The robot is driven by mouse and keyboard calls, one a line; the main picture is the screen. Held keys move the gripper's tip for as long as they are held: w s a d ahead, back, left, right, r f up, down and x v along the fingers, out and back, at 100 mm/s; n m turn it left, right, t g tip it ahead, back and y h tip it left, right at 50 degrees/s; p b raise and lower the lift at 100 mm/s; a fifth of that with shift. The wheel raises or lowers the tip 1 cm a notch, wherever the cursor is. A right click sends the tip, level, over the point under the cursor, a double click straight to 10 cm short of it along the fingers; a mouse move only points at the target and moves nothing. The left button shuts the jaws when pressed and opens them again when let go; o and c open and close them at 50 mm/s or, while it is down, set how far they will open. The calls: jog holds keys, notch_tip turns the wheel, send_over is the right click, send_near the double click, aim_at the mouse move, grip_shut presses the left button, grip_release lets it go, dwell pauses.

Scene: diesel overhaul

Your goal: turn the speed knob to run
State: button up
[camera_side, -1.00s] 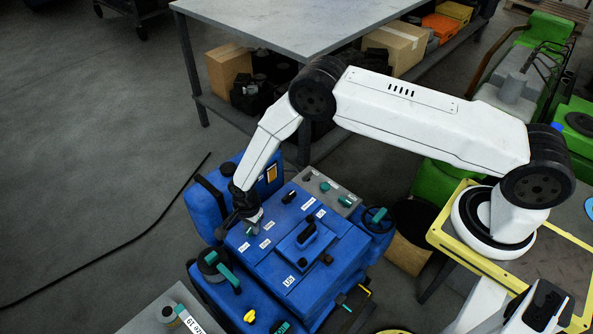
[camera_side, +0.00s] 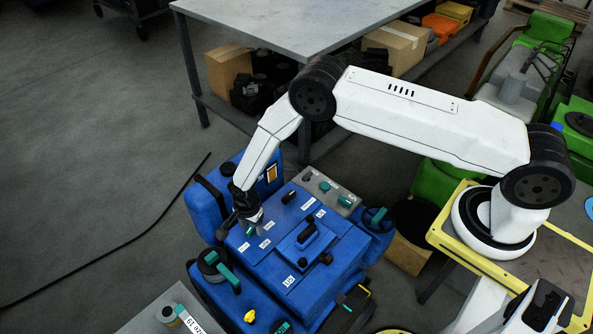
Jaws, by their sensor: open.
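A blue diesel engine unit (camera_side: 280,265) stands in the middle of the side view, with a flat blue top carrying small white labels, most too small to read. A black knob (camera_side: 289,197) sits on the top near the grey control panel (camera_side: 326,188). A small teal part shows just under my gripper (camera_side: 250,218). I cannot tell which control is the speed knob. My gripper points down over the left part of the top, left of the black knob. It is open, and its fingertips are small and partly hidden; contact cannot be told.
A black handle (camera_side: 307,233) rises from a raised blue cover. A handwheel (camera_side: 376,217) is at the unit's right, teal levers (camera_side: 228,273) at its left front. A grey table (camera_side: 290,25) stands behind. A black cable (camera_side: 130,250) lies on open floor at left.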

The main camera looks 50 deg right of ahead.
jog(key=shift+r, duration=2.75)
jog(key=shift+r, duration=0.1)
jog(key=shift+r+m, duration=0.6)
jog(key=shift+m, duration=0.55)
jog(key=shift+r+m, duration=0.55)
jog(key=shift+m, duration=0.6)
jog(key=shift+f, duration=0.1)
jog(key=shift+f, duration=2.2)
jog(key=n, duration=0.4)
jog(key=shift+f+n, duration=0.3)
jog(key=shift+f, duration=1.4)
